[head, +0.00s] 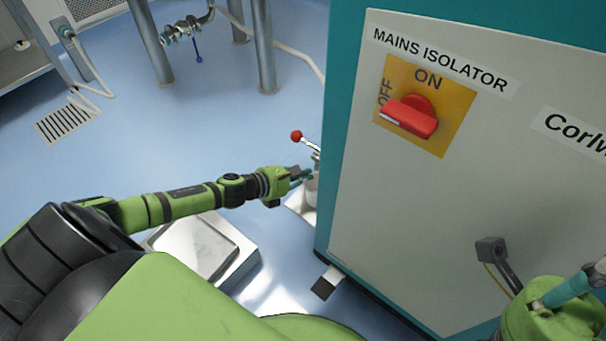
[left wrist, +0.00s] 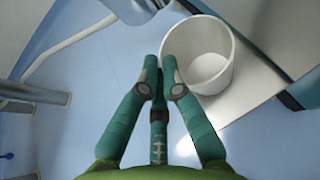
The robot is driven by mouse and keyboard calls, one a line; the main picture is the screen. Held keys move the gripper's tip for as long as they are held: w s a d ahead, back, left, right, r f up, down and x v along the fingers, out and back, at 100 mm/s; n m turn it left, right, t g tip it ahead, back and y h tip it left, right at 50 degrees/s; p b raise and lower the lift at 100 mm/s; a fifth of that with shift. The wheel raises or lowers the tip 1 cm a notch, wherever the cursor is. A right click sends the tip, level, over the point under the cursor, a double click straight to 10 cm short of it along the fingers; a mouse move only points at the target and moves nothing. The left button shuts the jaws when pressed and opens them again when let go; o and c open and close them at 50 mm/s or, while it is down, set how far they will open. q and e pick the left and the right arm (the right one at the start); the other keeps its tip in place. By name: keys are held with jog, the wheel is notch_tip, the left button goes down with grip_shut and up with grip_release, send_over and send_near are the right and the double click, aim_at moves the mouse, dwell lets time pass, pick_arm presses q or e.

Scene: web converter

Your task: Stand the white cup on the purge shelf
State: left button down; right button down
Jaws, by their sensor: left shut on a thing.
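The white cup (left wrist: 203,55) is at the upper right of the left wrist view, its open mouth and inner floor facing the camera. In the head view only a small part of the cup (head: 312,186) shows beside the teal cabinet. My left gripper (left wrist: 160,62) is shut on the cup, with its fingertips close together at the cup's left wall. It also shows in the head view (head: 304,175). A pale shelf (left wrist: 248,98) lies below the cup; I cannot tell whether they touch. My right gripper (head: 572,290) shows partly at lower right, its fingers unclear.
A teal and grey cabinet (head: 350,225) with a red isolator knob (head: 412,115) stands right of my left gripper. A red-ball lever (head: 296,136) is just above the gripper. A metal box (head: 205,252) stands below the left arm.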

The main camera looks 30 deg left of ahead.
pick_arm(q)
jog(key=shift+f+b, duration=0.4)
jog(key=shift+f, duration=0.15)
jog(key=c, duration=1.3)
grip_release()
jog(key=shift+c, duration=0.2)
jog(key=v, duration=1.2)
